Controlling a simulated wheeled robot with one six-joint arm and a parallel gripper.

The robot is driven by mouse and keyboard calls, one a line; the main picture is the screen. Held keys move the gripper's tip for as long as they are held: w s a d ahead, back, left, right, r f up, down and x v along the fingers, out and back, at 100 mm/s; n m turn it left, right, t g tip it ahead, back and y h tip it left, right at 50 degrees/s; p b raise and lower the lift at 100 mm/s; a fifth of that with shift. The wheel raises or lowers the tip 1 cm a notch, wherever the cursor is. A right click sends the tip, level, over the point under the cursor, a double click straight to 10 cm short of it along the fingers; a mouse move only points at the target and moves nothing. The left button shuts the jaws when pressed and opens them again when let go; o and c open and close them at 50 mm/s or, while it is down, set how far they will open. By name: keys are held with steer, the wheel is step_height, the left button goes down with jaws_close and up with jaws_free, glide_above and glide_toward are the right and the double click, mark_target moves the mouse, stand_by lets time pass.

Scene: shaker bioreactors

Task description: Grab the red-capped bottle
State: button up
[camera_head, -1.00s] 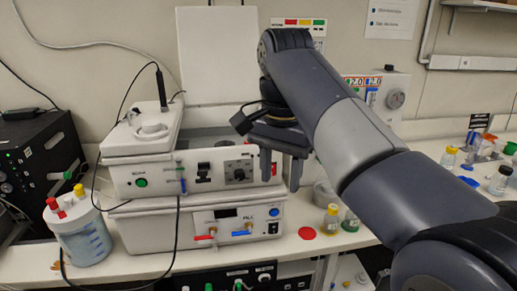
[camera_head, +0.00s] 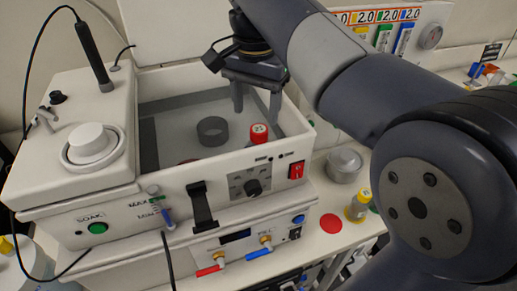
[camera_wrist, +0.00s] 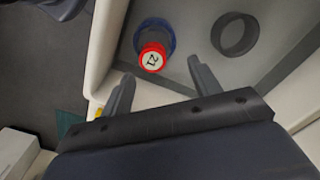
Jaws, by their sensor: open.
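The red-capped bottle (camera_head: 259,134) stands inside the open tray of the white shaker unit (camera_head: 225,168), near its right front corner. In the wrist view its red cap (camera_wrist: 151,58) carries a white label with dark marks, and a blue ring shows around the bottle. My gripper (camera_head: 256,103) is open and points down above the tray, over the bottle. In the wrist view the gripper fingers (camera_wrist: 162,85) are spread, with the cap just beyond the gap between them. Nothing is between the fingers. The bottle's lower body is mostly hidden.
An empty dark ring holder (camera_head: 213,131) sits in the tray left of the bottle. The tray's raised walls surround both. A yellow-capped bottle (camera_head: 359,204), a red disc (camera_head: 331,223) and a grey round container (camera_head: 345,165) are on the bench at right.

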mark_target(259, 129)
steer(key=shift+s+d+f, duration=0.1)
steer(key=shift+s+f, duration=0.1)
steer(key=shift+f, duration=0.25)
steer(key=shift+s+d+f+p, duration=0.1)
steer(key=shift+f+p, duration=0.1)
steer(key=shift+f, duration=0.95)
steer(key=shift+s+d+f+p, duration=0.1)
steer(key=shift+f+p, duration=0.05)
steer(key=shift+f, duration=1)
jaws_close()
